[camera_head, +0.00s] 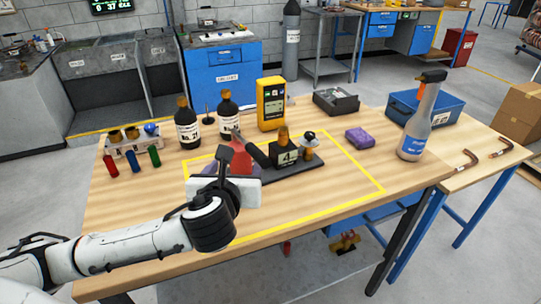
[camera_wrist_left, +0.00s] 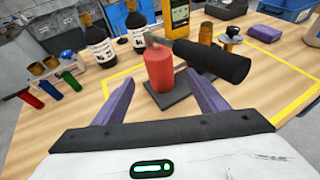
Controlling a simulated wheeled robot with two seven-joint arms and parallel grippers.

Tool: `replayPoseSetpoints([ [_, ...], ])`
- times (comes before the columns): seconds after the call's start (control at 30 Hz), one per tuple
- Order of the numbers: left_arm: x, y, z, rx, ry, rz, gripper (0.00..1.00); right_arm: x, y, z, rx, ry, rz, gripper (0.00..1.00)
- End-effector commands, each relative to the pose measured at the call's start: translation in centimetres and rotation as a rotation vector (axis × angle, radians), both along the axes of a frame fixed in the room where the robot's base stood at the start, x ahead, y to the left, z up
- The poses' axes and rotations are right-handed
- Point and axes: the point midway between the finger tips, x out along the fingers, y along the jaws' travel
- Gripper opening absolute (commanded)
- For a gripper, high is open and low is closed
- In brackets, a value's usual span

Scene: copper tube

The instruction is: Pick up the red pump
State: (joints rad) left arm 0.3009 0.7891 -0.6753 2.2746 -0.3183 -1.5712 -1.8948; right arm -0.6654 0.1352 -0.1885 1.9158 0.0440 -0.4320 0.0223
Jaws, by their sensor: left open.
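The red pump (camera_head: 240,158) is an upright red cylinder on the dark base of a small device (camera_head: 290,157) with a number 4 label, inside the yellow outline. In the left wrist view the red pump (camera_wrist_left: 159,69) stands just beyond and between my finger tips, with a black cylindrical handle (camera_wrist_left: 215,62) to its right. My left gripper (camera_head: 222,168) is open, its purple fingers (camera_wrist_left: 160,80) spread on either side of the pump in the picture. Whether they touch it cannot be told. In the head view the gripper hides the pump's lower part. My right gripper is not in view.
Dark bottles (camera_head: 187,127) and a yellow meter (camera_head: 270,103) stand behind the device. Coloured tubes (camera_head: 132,162) and a rack lie at left. A purple block (camera_head: 359,138), spray bottle (camera_head: 418,120) and blue bin (camera_head: 440,108) are at right. The front right tabletop is clear.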

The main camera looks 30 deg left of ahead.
Motion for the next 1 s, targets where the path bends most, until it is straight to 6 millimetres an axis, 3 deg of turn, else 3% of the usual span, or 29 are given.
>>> replayPoseSetpoints([
  [0.1,1.5,0.8,-0.7,-0.001,-0.001,0.003,0.67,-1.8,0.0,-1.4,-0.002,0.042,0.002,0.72],
  [0.2,2.1,1.1,-1.0,-0.002,-0.001,0.002,0.67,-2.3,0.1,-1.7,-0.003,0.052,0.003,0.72],
  [0.6,6.1,3.0,-2.9,-0.005,-0.002,0.003,0.67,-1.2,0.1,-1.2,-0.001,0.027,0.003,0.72],
  [0.9,6.5,3.2,-3.1,-0.005,-0.001,0.001,0.67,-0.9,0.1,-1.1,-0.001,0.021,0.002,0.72],
  [1.0,6.5,3.2,-3.1,-0.005,-0.001,0.001,0.50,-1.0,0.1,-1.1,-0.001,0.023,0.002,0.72],
])
